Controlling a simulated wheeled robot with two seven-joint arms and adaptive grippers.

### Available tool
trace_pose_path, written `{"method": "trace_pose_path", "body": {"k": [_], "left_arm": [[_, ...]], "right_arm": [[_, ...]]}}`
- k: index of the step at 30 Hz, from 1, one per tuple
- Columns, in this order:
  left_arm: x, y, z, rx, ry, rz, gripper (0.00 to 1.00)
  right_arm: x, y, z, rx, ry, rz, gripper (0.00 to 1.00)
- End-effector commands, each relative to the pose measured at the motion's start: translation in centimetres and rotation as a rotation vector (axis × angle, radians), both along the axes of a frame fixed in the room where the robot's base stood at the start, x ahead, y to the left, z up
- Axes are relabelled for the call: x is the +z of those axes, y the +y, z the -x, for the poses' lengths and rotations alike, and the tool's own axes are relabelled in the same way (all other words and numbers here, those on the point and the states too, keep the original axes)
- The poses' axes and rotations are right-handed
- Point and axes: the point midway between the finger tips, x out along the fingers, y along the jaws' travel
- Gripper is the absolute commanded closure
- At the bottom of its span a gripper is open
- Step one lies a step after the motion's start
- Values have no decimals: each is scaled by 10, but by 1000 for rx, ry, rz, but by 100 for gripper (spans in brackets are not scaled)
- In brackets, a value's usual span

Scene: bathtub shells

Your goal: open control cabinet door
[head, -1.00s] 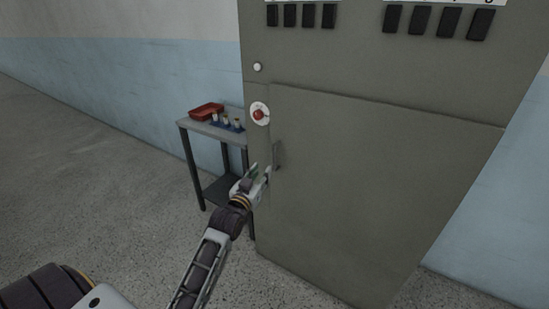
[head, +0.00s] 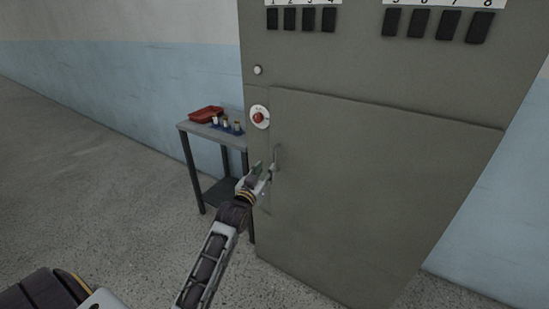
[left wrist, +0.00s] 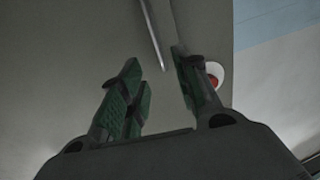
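The grey-green control cabinet (head: 345,68) stands in the middle of the head view, and its large door (head: 370,190) lies flush with the front. A thin vertical handle (head: 277,157) is on the door's left edge. It shows in the left wrist view (left wrist: 153,35) as a thin bar reaching down toward the gap between the fingertips. My left gripper (head: 264,169) is at the handle, just left of its lower part; in the left wrist view its green-padded fingers (left wrist: 156,62) are apart. Contact with the handle cannot be made out. My right gripper is out of view.
A red knob on a white disc (head: 259,117) sits left of the door's upper corner. A small grey table (head: 198,128) with a red tray (head: 206,114) and small bottles stands left of the cabinet against the wall. Open floor lies to the left.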

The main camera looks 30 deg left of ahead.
Motion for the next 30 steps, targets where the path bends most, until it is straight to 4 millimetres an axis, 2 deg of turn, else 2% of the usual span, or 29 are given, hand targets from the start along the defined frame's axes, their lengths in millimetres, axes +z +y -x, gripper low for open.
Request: {"method": "trace_pose_path", "body": {"k": [6,23,30], "left_arm": [[1,2,-18,0,-1,0,68],[0,7,-62,0,-1,-1,68],[1,10,-81,0,-1,-1,68]], "right_arm": [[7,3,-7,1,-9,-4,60],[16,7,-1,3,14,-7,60],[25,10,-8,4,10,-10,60]]}}
